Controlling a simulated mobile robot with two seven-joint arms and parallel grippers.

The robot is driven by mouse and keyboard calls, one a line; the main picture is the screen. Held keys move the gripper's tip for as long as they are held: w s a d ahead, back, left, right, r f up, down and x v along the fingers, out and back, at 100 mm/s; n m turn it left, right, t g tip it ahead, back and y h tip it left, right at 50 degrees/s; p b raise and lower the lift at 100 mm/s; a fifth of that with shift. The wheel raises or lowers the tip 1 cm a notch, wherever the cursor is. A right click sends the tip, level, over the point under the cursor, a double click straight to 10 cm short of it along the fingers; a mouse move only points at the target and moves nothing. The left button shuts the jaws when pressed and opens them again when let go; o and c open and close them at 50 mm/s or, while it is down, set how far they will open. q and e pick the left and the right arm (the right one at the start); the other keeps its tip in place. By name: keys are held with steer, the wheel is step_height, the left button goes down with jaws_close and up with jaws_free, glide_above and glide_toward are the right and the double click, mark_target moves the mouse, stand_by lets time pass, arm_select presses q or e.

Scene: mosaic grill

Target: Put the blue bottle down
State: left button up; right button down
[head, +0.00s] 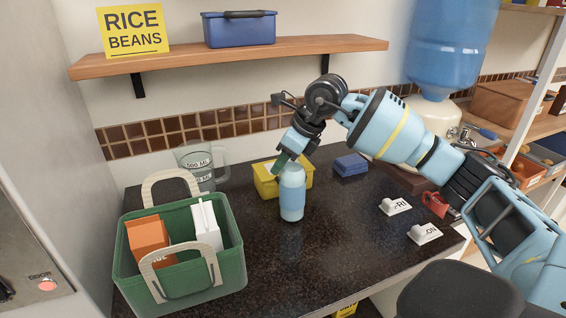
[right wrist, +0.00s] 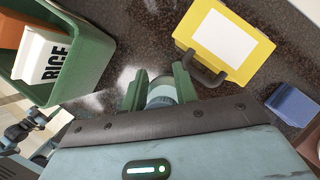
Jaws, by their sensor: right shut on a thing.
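The blue bottle (head: 291,194) is light blue and upright at the middle of the dark counter (head: 330,240) in the head view. Its base looks at or very near the counter top; I cannot tell whether it touches. My right gripper (head: 287,164) is shut on the bottle's upper part, coming from above. In the right wrist view the bottle (right wrist: 161,92) shows between the two green fingers (right wrist: 158,90). My left gripper is not in view.
A green basket (head: 238,262) with an orange box and a white box stands left of the bottle. A yellow box (head: 265,180) is close behind it. A measuring jug (head: 199,166) and a dark blue box (head: 350,164) stand further back. The counter's front middle is clear.

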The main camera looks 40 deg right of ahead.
steer(key=shift+f, duration=0.4)
steer(key=c, duration=1.1)
jaws_free()
steer(key=shift+f, duration=0.1)
